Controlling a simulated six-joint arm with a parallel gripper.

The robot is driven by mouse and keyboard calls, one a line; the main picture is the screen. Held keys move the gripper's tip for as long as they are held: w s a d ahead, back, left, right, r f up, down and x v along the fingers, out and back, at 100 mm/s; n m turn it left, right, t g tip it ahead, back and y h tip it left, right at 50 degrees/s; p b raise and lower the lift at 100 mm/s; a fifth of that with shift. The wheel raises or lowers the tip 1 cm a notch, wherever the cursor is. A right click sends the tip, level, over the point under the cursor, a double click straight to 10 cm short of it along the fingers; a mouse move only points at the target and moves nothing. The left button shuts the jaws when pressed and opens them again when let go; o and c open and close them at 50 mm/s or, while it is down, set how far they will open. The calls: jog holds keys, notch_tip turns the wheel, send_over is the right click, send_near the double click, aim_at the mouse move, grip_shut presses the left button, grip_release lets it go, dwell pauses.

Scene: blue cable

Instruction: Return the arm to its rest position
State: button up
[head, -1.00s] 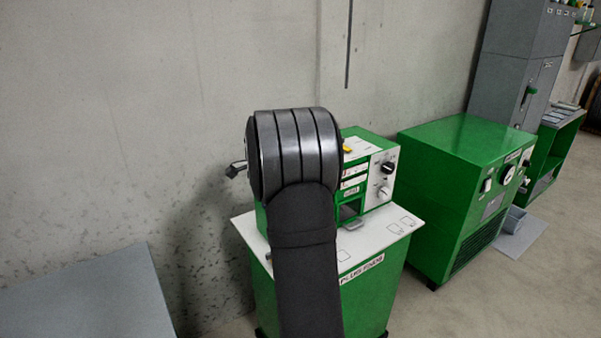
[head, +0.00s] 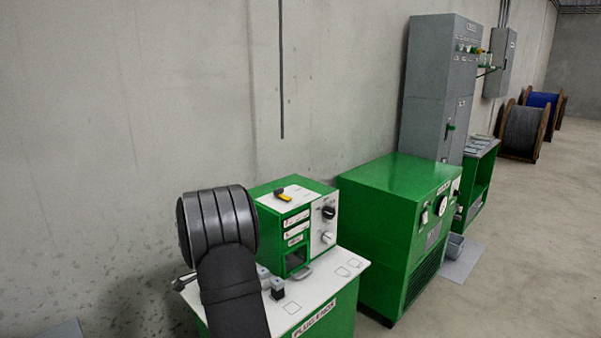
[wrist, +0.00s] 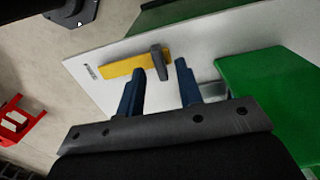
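My arm stands at the lower left of the head view, in front of the wall and beside the green plug-end bench (head: 335,318). My gripper (wrist: 160,68) shows in the wrist view with its two blue fingers apart and nothing held between them. Beyond the fingertips a yellow bar with a dark handle (wrist: 122,67) lies on a white surface (wrist: 215,52). In the head view the gripper's fingers cannot be made out clearly.
A green machine (head: 292,222) stands on the bench's white top, close to my arm. A larger green cabinet (head: 380,215) and a tall grey cabinet (head: 430,90) stand to the right. Cable reels (head: 522,130) are far right. Open floor lies at the right.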

jog(key=shift+f, duration=0.8)
notch_tip(320, 180, up, 18)
notch_tip(320, 180, down, 17)
jog(key=shift+f, duration=0.55)
jog(key=n, duration=0.9)
jog(key=shift+n, duration=0.4)
